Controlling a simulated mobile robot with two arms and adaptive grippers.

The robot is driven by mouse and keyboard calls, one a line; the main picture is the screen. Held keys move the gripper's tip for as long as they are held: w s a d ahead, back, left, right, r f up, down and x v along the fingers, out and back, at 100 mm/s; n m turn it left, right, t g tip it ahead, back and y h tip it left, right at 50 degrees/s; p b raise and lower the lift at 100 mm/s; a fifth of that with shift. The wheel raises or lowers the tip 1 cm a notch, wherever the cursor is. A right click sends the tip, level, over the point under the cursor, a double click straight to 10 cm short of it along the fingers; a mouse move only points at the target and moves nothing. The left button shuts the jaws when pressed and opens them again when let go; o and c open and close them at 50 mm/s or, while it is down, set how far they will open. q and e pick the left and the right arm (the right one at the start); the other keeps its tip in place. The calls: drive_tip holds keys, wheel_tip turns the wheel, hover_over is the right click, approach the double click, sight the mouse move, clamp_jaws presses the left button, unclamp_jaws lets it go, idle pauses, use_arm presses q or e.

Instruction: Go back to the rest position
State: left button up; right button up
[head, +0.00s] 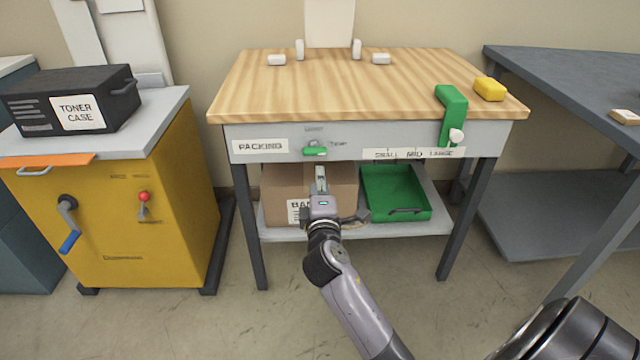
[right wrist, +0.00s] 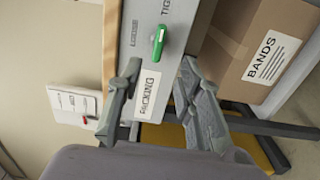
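My right gripper (head: 320,175) is in front of the packing table (head: 245,98), just below a small green lever (head: 315,151) on its front. In the right wrist view my right gripper (right wrist: 160,95) has its two fingers spread apart with nothing between them. The green lever (right wrist: 158,47) and the PACKING label (right wrist: 148,92) show ahead of the fingers, apart from them. My left gripper is not in either view.
A BANDS carton (head: 283,190) and a green tray (head: 397,215) sit on the lower shelf. A yellow cabinet (head: 130,230) with a toner case (head: 110,88) stands left. A grey table (head: 570,75) stands right. Floor between cabinet and packing table is narrow.

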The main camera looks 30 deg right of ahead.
idle(0.3)
